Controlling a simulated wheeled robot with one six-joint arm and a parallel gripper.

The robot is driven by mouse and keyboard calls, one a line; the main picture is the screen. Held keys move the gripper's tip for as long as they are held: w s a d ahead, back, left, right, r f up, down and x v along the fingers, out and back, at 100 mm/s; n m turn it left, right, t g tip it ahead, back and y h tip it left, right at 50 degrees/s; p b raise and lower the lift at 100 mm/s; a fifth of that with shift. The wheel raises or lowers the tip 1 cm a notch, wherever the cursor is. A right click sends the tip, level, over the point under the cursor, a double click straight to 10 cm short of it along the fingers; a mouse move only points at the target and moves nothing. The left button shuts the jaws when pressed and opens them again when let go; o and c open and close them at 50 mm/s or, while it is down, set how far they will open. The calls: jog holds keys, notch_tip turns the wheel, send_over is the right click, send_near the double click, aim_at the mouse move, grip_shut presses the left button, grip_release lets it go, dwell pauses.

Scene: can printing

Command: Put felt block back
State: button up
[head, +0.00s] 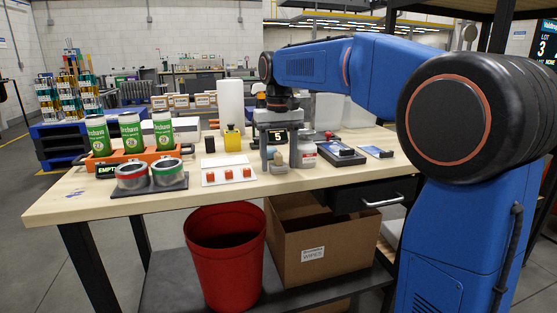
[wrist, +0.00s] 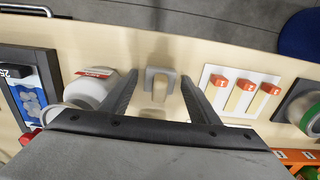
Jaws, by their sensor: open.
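A small beige block with a grey, U-shaped piece around its top, which looks like the felt block (wrist: 160,88), is on the table between my fingers in the wrist view. In the head view a small grey piece (head: 278,158) shows at the same place, partly hidden by my gripper. I cannot tell whether the grey piece is part of the block or a holder. My gripper (wrist: 159,77) points down over it, open, with one finger on each side and visible gaps. In the head view my gripper (head: 279,163) is low over the table's front part.
A white board (wrist: 216,76) with orange numbered pieces is close on the right. A dark tray (head: 340,155), an orange rack of green cans (head: 130,135) and two open tins (head: 166,168) are farther out.

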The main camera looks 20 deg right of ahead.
aim_at(278, 154)
jog(key=shift+r, duration=0.1)
notch_tip(278, 154, up, 12)
jog(key=s+d+f+t, duration=0.2)
jog(key=s+d+f, duration=0.1)
jog(key=s+f, duration=1.2)
jog(key=s+d+f+t, duration=0.2)
jog(key=s+d+f, duration=0.2)
jog(key=s+f, duration=1.1)
jog(key=s, duration=0.3)
jog(key=shift+s+f+t, duration=0.15)
jog(key=shift+s+t, duration=0.05)
jog(key=shift+t, duration=0.2)
jog(key=shift+c, duration=0.4)
